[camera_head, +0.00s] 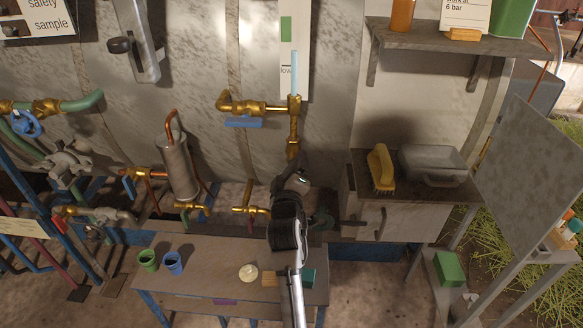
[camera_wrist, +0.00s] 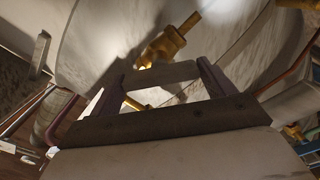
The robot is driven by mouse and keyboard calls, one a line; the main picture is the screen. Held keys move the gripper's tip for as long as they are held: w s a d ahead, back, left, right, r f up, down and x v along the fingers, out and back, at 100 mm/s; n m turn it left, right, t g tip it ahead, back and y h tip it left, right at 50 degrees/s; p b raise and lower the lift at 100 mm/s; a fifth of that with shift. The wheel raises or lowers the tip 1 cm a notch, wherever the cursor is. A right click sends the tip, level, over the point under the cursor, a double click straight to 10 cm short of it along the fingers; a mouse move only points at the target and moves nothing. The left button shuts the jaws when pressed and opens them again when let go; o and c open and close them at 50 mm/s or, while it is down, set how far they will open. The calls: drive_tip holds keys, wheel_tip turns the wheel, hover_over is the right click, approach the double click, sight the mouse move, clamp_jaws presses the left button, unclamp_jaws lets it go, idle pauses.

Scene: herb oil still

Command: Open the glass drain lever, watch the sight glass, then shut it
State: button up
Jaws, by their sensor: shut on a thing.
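The sight glass (camera_head: 294,75) stands upright on the still's wall in the head view, a pale blue tube beside a white and green scale strip (camera_head: 286,35). Below it is a brass drain fitting (camera_head: 294,130). My gripper (camera_head: 297,182) is at the lower end of this fitting and covers the glass drain lever, so the lever's angle cannot be told. My gripper is shut on the lever. In the wrist view its fingers (camera_wrist: 160,78) show with brass fittings (camera_wrist: 165,45) just beyond; the grip itself is hard to make out.
A brass valve with a blue handle (camera_head: 243,122) is left of the sight glass. A low bench (camera_head: 205,275) below holds a green cup (camera_head: 148,260) and a blue cup (camera_head: 173,263). A shelf (camera_head: 425,38) and a cabinet (camera_head: 395,215) stand to the right.

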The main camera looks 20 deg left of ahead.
drive_tip(key=n+p, duration=0.1)
drive_tip(key=n, duration=0.4)
drive_tip(key=shift+p, duration=0.4)
drive_tip(key=shift+n, duration=0.3)
drive_tip(key=o, duration=0.9)
drive_tip(key=b+v, duration=0.3)
drive_tip(key=v, duration=1)
drive_tip(key=shift+s+b, duration=0.35)
drive_tip(key=shift+s, duration=0.05)
drive_tip(key=shift+d, duration=0.1)
drive_tip(key=shift+c, duration=0.4)
